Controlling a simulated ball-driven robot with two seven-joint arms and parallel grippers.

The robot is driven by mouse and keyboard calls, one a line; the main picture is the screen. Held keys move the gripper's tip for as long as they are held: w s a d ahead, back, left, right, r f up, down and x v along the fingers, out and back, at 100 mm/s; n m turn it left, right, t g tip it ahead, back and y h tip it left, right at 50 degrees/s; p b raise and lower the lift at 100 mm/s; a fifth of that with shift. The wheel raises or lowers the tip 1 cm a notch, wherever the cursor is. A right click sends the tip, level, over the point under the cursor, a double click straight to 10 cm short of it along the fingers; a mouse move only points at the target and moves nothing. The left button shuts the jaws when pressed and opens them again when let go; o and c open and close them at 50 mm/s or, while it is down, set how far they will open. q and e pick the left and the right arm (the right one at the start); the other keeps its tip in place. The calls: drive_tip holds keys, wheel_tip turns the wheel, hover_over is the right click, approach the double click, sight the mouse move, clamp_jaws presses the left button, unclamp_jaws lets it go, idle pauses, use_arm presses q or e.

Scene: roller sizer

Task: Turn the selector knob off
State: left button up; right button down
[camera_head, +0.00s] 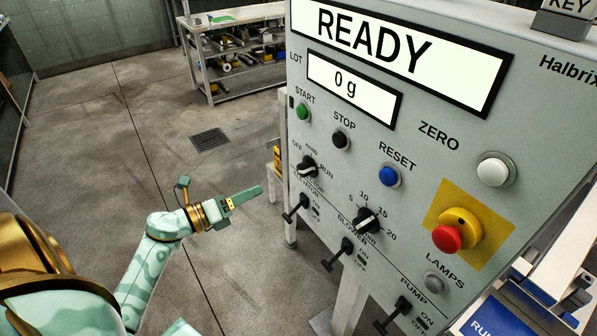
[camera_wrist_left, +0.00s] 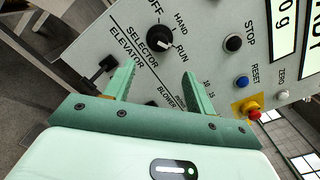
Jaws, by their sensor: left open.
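The selector knob (camera_head: 307,167) is a black rotary knob at the left edge of the grey control panel, with OFF, HAND and RUN marked around it. It also shows in the left wrist view (camera_wrist_left: 160,38), where its white mark points toward RUN. My left gripper (camera_head: 252,194) is left of the panel, apart from the knob. In the left wrist view its two green fingers (camera_wrist_left: 159,80) are open and empty, with the knob beyond the gap between them. My right gripper is not in view.
Below the knob sits the black elevator switch (camera_head: 296,208). The blower dial (camera_head: 367,221), the green start button (camera_head: 302,112), the black stop button (camera_head: 341,140) and the red emergency button (camera_head: 449,237) are on the same panel. Open floor lies left of the panel.

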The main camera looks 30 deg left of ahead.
sight(300, 171)
use_arm(q)
drive_tip(key=x, duration=1.4)
drive_tip(key=shift+w, duration=0.2)
drive_tip(key=c, duration=1)
drive_tip(key=shift+o, duration=0.2)
